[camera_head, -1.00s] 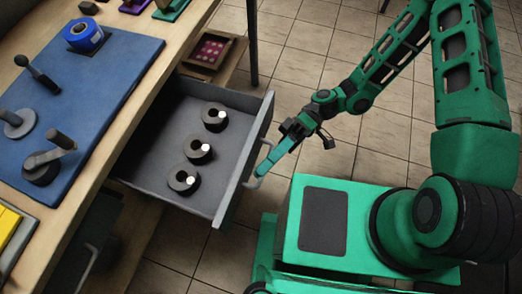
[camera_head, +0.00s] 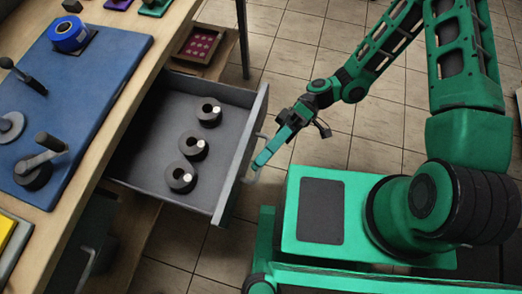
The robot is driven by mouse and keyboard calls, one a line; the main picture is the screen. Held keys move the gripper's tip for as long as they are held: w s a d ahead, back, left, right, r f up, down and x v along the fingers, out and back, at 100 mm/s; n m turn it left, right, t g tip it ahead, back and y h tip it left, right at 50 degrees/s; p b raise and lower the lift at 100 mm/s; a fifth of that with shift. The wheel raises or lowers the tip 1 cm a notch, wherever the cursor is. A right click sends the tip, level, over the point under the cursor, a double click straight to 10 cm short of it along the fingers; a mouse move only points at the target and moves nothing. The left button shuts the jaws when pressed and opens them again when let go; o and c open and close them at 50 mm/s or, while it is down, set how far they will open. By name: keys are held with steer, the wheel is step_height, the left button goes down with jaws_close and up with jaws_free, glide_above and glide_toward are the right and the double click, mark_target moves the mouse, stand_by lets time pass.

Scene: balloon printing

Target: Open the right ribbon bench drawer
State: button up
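The ribbon bench drawer (camera_head: 152,118) is a grey box pulled well out from under the wooden bench top. Several dark ribbon rolls lie in a row inside it, among them a near one (camera_head: 178,180) and a far one (camera_head: 209,113). A thin bar handle (camera_head: 249,180) runs along the outside of its front panel (camera_head: 241,155). My gripper (camera_head: 263,158) is at this handle, its green fingers pointing down and left onto it. The fingers overlap in this view, so I cannot tell whether they are closed around the bar or only beside it.
On the bench, a blue mat (camera_head: 95,65) carries a blue tape roll (camera_head: 69,34) and dark-handled tools. An open brown tray (camera_head: 200,45) sits beyond the drawer. Another handle (camera_head: 88,265) shows below the bench at lower left.

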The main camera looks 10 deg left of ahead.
steer(key=v, duration=1)
steer(key=shift+w, duration=0.25)
steer(key=shift+d, duration=0.1)
steer(key=w+d+r+m+t+h, duration=0.2)
steer(key=d+m+t, duration=0.1)
steer(key=d, duration=0.4)
steer(key=w+d+r+m+t+h, duration=0.2)
steer(key=d+m+t, duration=0.15)
steer(key=d, duration=0.45)
steer(key=w+d+r+m+t+h, duration=0.2)
steer(key=d+m+t+h, duration=0.1)
steer(key=d, duration=0.4)
steer(key=s+d+r+m+t+h, duration=0.1)
steer(key=s+d+r+m+t, duration=0.2)
steer(key=d, duration=0.5)
steer(key=s+d+r+m+t+h, duration=0.1)
steer(key=s+d+r+m+t, duration=0.2)
steer(key=s+d+r+m, duration=0.3)
step_height(320, 180, up, 5)
steer(key=shift+d+f+m+h, duration=0.15)
steer(key=shift+d+m+h, duration=0.25)
steer(key=shift+d+m, duration=0.55)
